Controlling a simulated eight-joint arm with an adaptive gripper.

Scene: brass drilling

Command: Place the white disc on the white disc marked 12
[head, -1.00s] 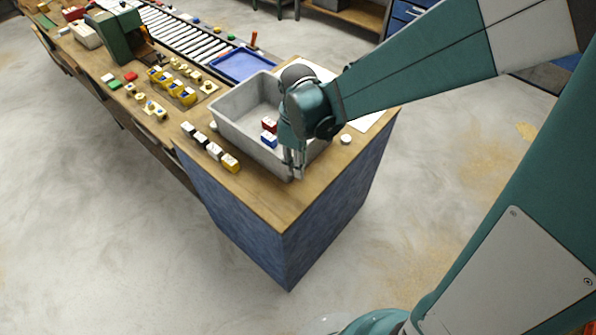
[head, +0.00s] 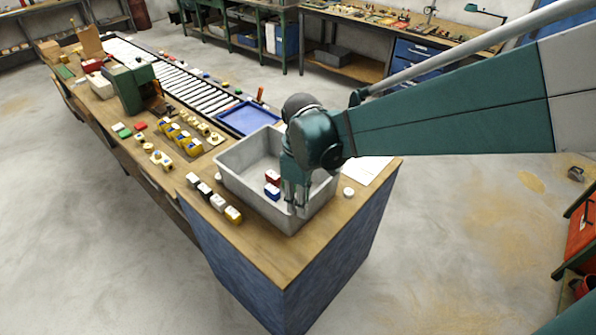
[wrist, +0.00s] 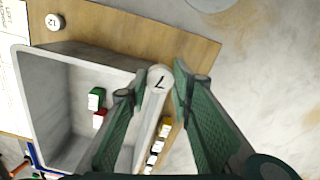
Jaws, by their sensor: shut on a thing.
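A white disc marked 12 (wrist: 54,21) lies flat on the wooden bench top, beside the grey tub. In the head view it seems to be the small white disc (head: 348,192) right of the tub. My gripper (wrist: 154,84) is shut on another white disc (wrist: 158,79), which bears a dark mark like a 7. In the head view my gripper (head: 296,208) points down at the tub's near wall, left of the disc marked 12 and apart from it. The held disc is hard to make out there.
The grey tub (head: 237,182) holds red, blue and green blocks. A row of small blocks (head: 233,214) lies along its left side. A white sheet (head: 372,168) lies behind the disc marked 12. The bench's near corner (head: 290,262) is bare.

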